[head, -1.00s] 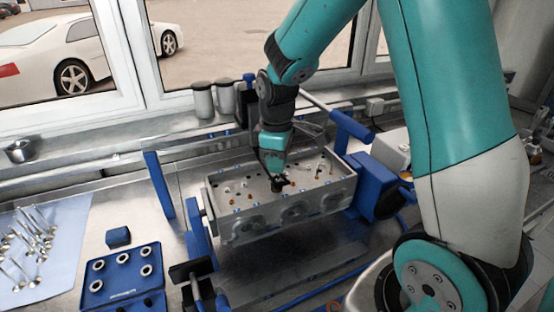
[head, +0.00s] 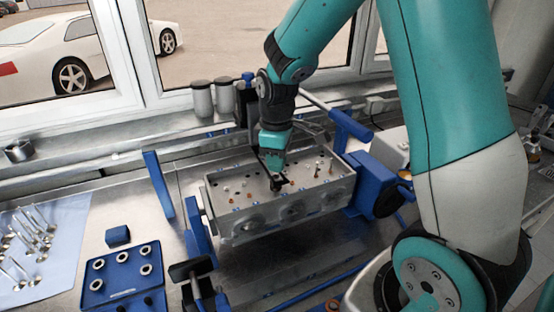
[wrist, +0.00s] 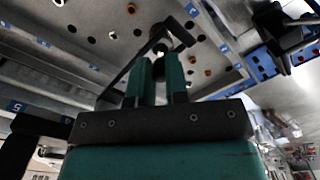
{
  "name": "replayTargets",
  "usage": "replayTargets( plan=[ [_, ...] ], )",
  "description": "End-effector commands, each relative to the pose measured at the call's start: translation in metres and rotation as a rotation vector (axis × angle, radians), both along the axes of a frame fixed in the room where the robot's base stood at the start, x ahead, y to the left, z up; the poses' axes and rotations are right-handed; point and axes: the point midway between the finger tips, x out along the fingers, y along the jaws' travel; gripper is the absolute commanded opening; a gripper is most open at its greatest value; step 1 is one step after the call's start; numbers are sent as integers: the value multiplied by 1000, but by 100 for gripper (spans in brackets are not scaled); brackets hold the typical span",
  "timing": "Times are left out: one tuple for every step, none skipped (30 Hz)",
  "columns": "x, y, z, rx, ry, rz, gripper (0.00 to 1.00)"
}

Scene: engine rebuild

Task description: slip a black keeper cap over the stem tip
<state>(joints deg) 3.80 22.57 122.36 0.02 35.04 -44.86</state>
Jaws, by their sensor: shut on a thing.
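My gripper (head: 275,178) is shut on a small black keeper cap (head: 276,186), low over the top face of the grey cylinder head (head: 250,226). In the wrist view, the dark cap (wrist: 158,36) shows between the fingertips, close to the holed face. Thin upright stems (head: 317,168) stand toward the right end of the head. Small white and orange pieces sit in other holes. Whether a stem tip lies directly under the cap is hidden by the gripper, and I cannot tell whether the cap touches anything.
A blue stand (head: 375,184) holds the head at its ends. A blue tray (head: 125,272) with silver rings and black pieces lies at front left, beside a blue block (head: 118,236). Valves lie on a pale blue cloth (head: 72,222). Canisters (head: 202,100) stand by the window.

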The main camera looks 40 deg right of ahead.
Motion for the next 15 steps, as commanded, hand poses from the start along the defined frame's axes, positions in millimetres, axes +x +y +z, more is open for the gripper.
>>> replayTargets(
  plan=[
    [0,0,0,0,0,0,0],
    [0,0,0,0,0,0,0],
    [0,0,-1,0,0,0,0],
    [0,0,-1,0,0,0,0],
    [0,0,-2,0,0,0,0],
    [0,0,-3,0,0,0,0],
    [0,0,-3,0,0,0,0],
    [0,0,-4,0,0,0,0],
    [0,0,-5,0,0,0,0],
    [0,0,-5,0,0,0,0],
    [0,0,-6,0,0,0,0],
    [0,0,-7,0,0,0,0],
    [0,0,-7,0,0,0,0],
    [0,0,-8,0,0,0,0],
    [0,0,-9,0,0,0,0]
  ],
)
